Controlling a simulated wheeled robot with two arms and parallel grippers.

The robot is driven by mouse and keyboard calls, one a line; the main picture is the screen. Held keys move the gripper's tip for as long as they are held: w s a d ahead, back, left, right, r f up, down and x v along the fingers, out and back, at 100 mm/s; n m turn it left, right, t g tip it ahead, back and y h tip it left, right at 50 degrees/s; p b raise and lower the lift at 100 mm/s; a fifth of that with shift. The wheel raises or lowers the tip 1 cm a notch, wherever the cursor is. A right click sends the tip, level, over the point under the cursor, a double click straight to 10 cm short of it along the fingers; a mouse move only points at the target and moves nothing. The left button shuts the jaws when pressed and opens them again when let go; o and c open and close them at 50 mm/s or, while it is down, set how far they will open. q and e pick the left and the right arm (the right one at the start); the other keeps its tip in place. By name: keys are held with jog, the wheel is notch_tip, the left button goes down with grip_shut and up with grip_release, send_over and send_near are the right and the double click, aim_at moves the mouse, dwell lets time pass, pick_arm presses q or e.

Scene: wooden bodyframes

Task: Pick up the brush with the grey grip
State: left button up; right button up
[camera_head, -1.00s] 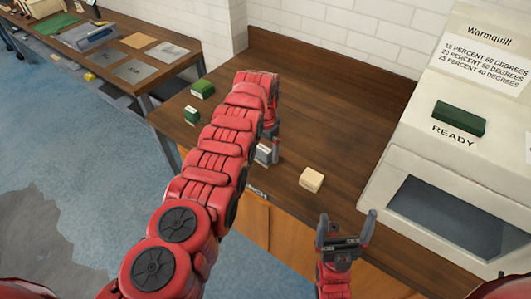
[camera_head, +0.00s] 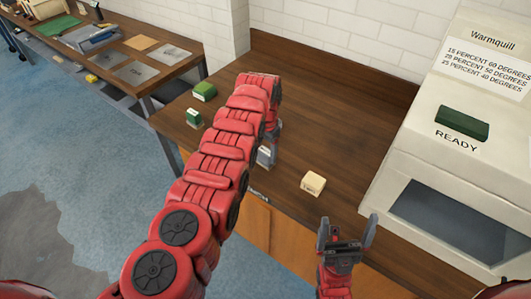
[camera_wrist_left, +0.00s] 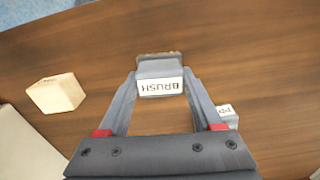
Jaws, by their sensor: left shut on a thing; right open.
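The brush (camera_wrist_left: 159,70) shows in the left wrist view as a grey block with a white label reading BRUSH. My left gripper (camera_wrist_left: 160,85) is shut on it, with one finger on each side. In the head view my left arm comes down over the bench and hides much of the gripper (camera_head: 273,138). A grey piece (camera_head: 264,157) shows beside it; I cannot tell there whether it is the brush. Whether the brush is clear of the bench is also unclear. My right gripper (camera_head: 347,236) is open and empty at the bench's front edge.
A cream block (camera_wrist_left: 57,93) lies near the brush, and a small labelled grey block (camera_wrist_left: 227,115) is close to the right finger. Two green blocks (camera_head: 204,91) (camera_head: 194,117) stand farther left. A white machine (camera_head: 445,185) bounds the bench (camera_head: 335,120) at right.

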aim_at(265, 150)
pick_arm(q)
jog(key=shift+r, duration=0.6)
notch_tip(265, 150, up, 2)
jog(key=shift+b, duration=0.7)
jog(key=s+p, duration=0.1)
jog(key=p, duration=0.2)
jog(key=s+r+p, duration=0.1)
jog(key=p, duration=0.2)
jog(key=shift+s+d, duration=0.1)
jog(key=shift+s, duration=0.25)
jog(key=shift+s+f, duration=0.4)
jog(key=shift+s, duration=0.15)
jog(key=s+r+p, duration=0.1)
jog(key=s+p, duration=0.3)
jog(key=s, duration=0.8)
jog(key=shift+s+a+r+p, duration=0.15)
jog(key=shift+a+r+p, duration=0.05)
jog(key=shift+a+p, duration=0.15)
